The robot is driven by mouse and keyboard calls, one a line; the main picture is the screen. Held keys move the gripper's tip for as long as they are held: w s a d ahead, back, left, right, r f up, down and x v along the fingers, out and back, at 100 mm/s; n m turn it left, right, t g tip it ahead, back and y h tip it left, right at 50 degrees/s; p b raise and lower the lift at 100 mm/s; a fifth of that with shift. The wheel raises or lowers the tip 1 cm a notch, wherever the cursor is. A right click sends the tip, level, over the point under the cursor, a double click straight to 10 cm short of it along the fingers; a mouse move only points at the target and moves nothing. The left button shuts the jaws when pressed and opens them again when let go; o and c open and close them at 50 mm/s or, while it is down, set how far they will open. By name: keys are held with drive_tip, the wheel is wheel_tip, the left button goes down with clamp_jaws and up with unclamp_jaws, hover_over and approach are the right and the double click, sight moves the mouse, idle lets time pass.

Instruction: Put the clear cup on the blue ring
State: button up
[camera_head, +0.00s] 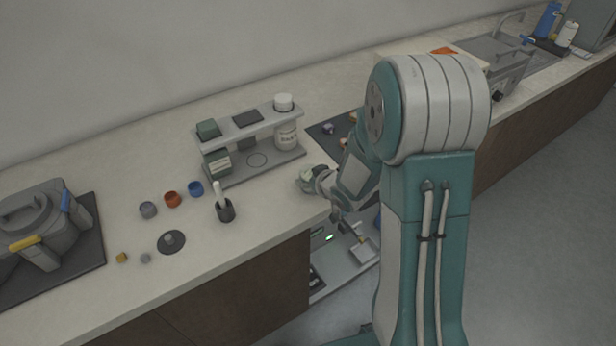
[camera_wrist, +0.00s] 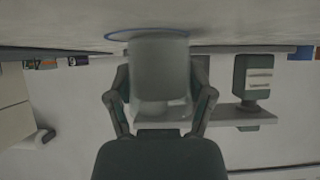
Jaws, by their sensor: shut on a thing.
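My gripper (camera_wrist: 160,104) is shut on the clear cup (camera_wrist: 158,65), with one finger on each side of it. The cup looks greyish and see-through, and the wrist view shows the scene upside down. The blue ring (camera_wrist: 118,36) shows as a thin arc on the counter at the end of the cup away from my palm. The cup overlaps the ring in this view; I cannot tell whether it touches the counter. In the head view my gripper (camera_head: 308,182) is low over the counter's front edge, and the ring is not discernible there.
A grey two-level stand (camera_head: 250,165) with jars is just behind and left of my gripper. A dark pen cup (camera_head: 226,211) and small grey, red and blue cups (camera_head: 195,188) stand farther left. A dark mat (camera_head: 325,132) lies behind my arm. An open drawer (camera_head: 345,268) is below.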

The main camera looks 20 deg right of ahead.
drive_tip(key=o, duration=0.8)
drive_tip(key=shift+d+f, duration=0.1)
drive_tip(key=shift+d, duration=0.05)
drive_tip(key=o, duration=0.3)
drive_tip(key=shift+d, duration=0.55)
drive_tip(key=shift+a, duration=0.1)
